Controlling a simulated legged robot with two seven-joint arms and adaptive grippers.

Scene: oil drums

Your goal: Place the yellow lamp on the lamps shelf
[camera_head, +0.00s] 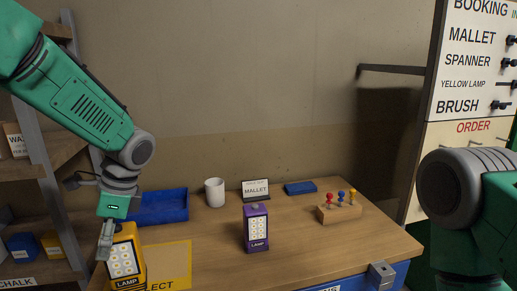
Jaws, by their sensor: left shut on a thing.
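The yellow lamp (126,257) stands upright at the lower left, with a white dotted panel and a "LAMP" label on its front. My left gripper (107,240) reaches down to its upper left side and is shut on it. The lamp is at the left edge of a yellow-framed mat on the table; I cannot tell whether it touches the surface. A shelf unit (45,190) stands at the left, but no "lamps" label is readable on it. My right arm shows at the right edge; its gripper is out of view.
On the wooden table (300,248) are a purple lamp (256,228), a blue tray (160,207), a white cup (215,192), a "MALLET" card (255,189), a blue block (300,188) and a peg block (339,213). A sign board (474,75) stands at the right.

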